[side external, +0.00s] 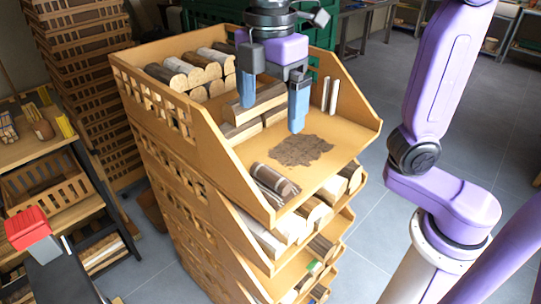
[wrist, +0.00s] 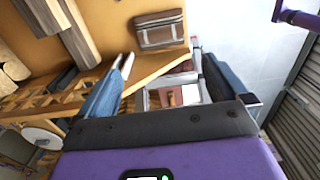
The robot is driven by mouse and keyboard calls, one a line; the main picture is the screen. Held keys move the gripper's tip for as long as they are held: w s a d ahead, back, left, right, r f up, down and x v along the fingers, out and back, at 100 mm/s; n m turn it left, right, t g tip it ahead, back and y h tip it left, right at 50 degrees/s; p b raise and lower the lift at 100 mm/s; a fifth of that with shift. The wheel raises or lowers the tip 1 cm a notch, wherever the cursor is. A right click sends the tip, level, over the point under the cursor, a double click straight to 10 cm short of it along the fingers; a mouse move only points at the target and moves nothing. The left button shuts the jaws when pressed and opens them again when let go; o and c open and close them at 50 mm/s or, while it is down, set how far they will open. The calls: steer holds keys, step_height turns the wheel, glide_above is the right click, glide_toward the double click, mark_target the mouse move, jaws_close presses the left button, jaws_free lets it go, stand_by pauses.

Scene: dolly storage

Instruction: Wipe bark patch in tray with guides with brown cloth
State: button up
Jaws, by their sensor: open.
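The tray (side external: 345,120) is the open wooden top crate of a stack. A dark brown, ragged bark patch (side external: 302,149) lies flat on its floor. A brown striped bundle (side external: 273,181) lies at the tray's front left corner; I cannot tell for sure that it is the cloth. A brown folded piece with pale bands (wrist: 160,30) lies by a tray edge in the wrist view, maybe the same thing. My gripper (side external: 272,117) is open with nothing between its blue fingers, above the tray, behind the patch. Its fingers also show in the wrist view (wrist: 167,62).
Several logs (side external: 190,72) and squared timbers (side external: 258,107) fill the tray's back left. Two thin white uprights (side external: 330,95) stand near its right wall. Lower crates hold more wood. A shelf (side external: 45,145) stands at left; grey floor (side external: 400,80) is clear at right.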

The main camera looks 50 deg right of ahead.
mark_target(270, 173)
step_height(270, 173, down, 14)
steer(key=shift+r, duration=0.2)
stand_by(0.4)
steer(key=c, duration=0.9)
steer(key=shift+c, duration=0.2)
steer(key=shift+r, duration=0.1)
steer(key=shift+r, duration=2.95)
